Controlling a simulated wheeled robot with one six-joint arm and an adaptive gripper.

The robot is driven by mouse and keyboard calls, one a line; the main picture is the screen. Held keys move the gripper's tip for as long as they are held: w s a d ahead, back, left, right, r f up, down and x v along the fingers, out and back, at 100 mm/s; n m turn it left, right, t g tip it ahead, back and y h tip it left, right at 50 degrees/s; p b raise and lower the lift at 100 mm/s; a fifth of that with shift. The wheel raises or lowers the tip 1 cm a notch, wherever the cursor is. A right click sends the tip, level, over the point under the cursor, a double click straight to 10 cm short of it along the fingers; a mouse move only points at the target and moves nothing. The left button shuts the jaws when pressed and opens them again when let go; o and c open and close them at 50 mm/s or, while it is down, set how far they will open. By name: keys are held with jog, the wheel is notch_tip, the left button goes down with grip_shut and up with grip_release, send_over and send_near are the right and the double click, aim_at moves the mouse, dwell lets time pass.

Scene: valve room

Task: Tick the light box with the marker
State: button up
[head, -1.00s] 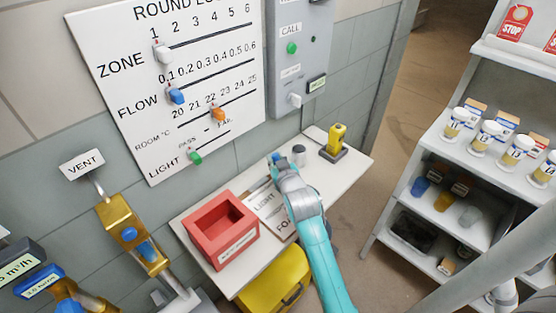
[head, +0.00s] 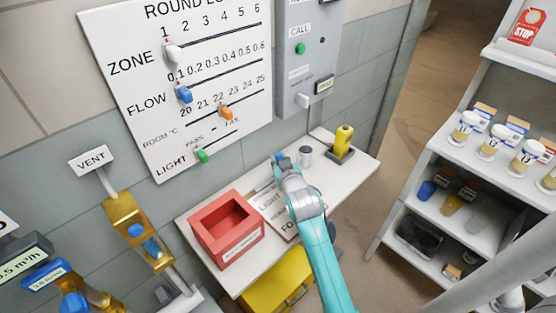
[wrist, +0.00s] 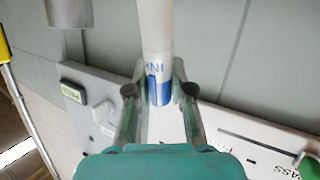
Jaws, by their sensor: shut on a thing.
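My gripper (wrist: 158,95) is shut on the marker (wrist: 155,35), a white barrel with a blue band, which runs up out of the top of the wrist view. In the head view my gripper (head: 285,165) is over the wall shelf, with a small blue bit showing at its tip. A white sheet (head: 268,203) with printed words, one reading LIGHT, lies on the shelf beside my arm. My arm hides part of the sheet, and I cannot make out its boxes. The marker's writing end is not visible.
A red open box (head: 228,228) stands left of the sheet. A grey cylinder (head: 305,155) and a yellow device (head: 343,142) stand on the shelf's right end. A slider board (head: 190,85) and grey call panel (head: 306,60) are on the wall. A rack (head: 490,185) with cups is right.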

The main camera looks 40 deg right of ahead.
jog(key=shift+s+d+f, duration=0.1)
jog(key=shift+s+d, duration=0.2)
jog(key=shift+d, duration=0.1)
jog(key=shift+s+a, duration=0.25)
jog(key=shift+a, duration=0.25)
dwell(0.4)
jog(key=shift+r, duration=4.1)
